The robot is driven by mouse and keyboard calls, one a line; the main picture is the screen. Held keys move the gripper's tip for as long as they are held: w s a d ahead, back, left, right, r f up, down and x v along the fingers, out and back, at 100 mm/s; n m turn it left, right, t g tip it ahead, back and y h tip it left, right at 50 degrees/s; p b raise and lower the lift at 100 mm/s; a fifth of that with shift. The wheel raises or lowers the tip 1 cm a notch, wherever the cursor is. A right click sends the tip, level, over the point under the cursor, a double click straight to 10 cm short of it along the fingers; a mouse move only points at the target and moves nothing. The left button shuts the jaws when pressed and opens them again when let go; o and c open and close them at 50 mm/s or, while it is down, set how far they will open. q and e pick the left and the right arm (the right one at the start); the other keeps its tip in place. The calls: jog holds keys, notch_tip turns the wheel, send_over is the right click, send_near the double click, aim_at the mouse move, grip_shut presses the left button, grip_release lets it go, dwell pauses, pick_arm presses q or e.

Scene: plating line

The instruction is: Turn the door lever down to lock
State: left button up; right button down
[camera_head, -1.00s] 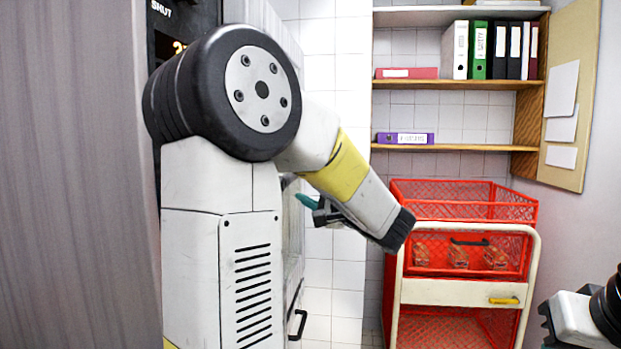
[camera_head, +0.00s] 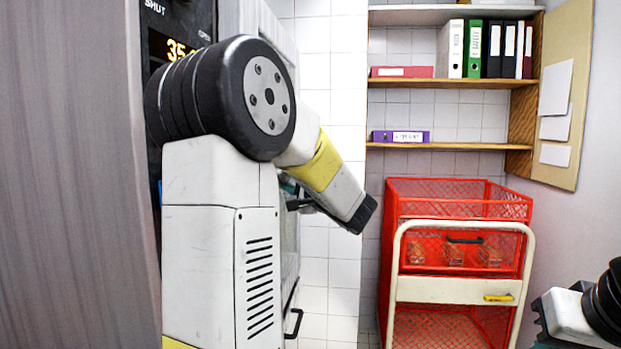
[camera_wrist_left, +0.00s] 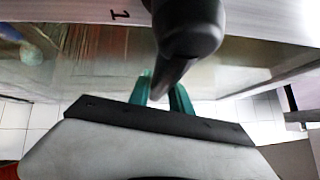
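The door lever (camera_wrist_left: 188,35) is a dark, rounded handle at the top middle of the left wrist view. Its narrower part runs down toward my left gripper (camera_wrist_left: 163,92). The teal fingers stand apart, one on each side of the lever's lower part; I cannot tell whether they touch it. In the head view, my left arm covers the lever and most of the oven front, and only a bit of teal finger (camera_head: 288,185) shows beside the wrist. My right arm shows at the lower right edge, with its fingers out of view.
The oven's dark control panel (camera_head: 178,40) reads "SHUT" above a lit display, partly covered by my arm. A black handle (camera_head: 295,323) is low on the oven side. A red mesh cart (camera_head: 458,290) and shelves with binders (camera_head: 455,85) stand to the right, before a tiled wall.

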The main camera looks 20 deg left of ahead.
pick_arm(q)
grip_shut()
jog(key=shift+f, duration=0.1)
dwell(1.2)
jog(key=s+d+f+m+g+h, duration=0.2)
jog(key=s+f+m+g+h, duration=0.5)
jog(key=s+f+m+g, duration=0.2)
jog(key=shift+s+g, duration=0.25)
jog(key=shift+g, duration=0.55)
dwell(0.4)
jog(key=shift+d, duration=0.15)
